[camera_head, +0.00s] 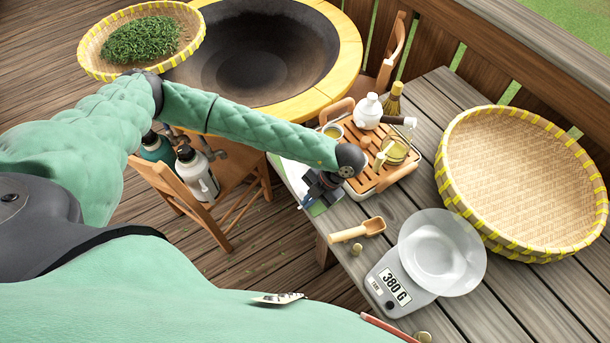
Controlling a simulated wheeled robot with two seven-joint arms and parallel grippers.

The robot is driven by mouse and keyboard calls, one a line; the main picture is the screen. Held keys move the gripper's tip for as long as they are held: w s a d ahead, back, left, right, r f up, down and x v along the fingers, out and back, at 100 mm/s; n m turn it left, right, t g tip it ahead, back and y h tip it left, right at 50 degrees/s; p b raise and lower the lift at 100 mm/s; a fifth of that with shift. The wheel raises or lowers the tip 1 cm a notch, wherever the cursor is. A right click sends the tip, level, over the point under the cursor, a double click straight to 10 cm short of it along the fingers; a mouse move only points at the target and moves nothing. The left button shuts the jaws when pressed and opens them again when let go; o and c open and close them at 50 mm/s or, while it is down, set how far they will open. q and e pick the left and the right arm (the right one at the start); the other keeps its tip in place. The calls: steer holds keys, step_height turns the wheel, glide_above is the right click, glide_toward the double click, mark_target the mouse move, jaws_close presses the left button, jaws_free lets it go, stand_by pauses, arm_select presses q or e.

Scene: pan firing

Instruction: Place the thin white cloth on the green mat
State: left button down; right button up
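A pale white patch, likely the thin white cloth (295,176), shows at the left edge of the wooden table, partly hidden by my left arm. Narrow green edges of the mat (318,209) show beside it. The cloth seems to lie over the mat, but how much of it does so is hidden. My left gripper (308,203) points down at this spot, close to the cloth and mat. Its fingers are small and dark, and I cannot tell whether they are open or pinch the cloth. My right gripper is out of view.
A slatted tea tray (372,150) with a white teapot (368,110) stands just right of the gripper. A wooden scoop (357,230), a scale (400,285) reading 380 g and woven baskets (520,175) are further right. A chair (200,205) with bottles stands left.

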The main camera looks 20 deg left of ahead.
arm_select(q)
steer(key=shift+s+d+f, duration=0.15)
steer(key=shift+s+f, duration=0.25)
steer(key=shift+s, duration=0.05)
steer(key=c, duration=2.1)
jaws_free()
steer(key=o, duration=0.9)
steer(key=s+d+r+p, duration=0.1)
steer(key=s+r+p, duration=0.3)
steer(key=r, duration=0.6)
steer(key=shift+d, duration=0.15)
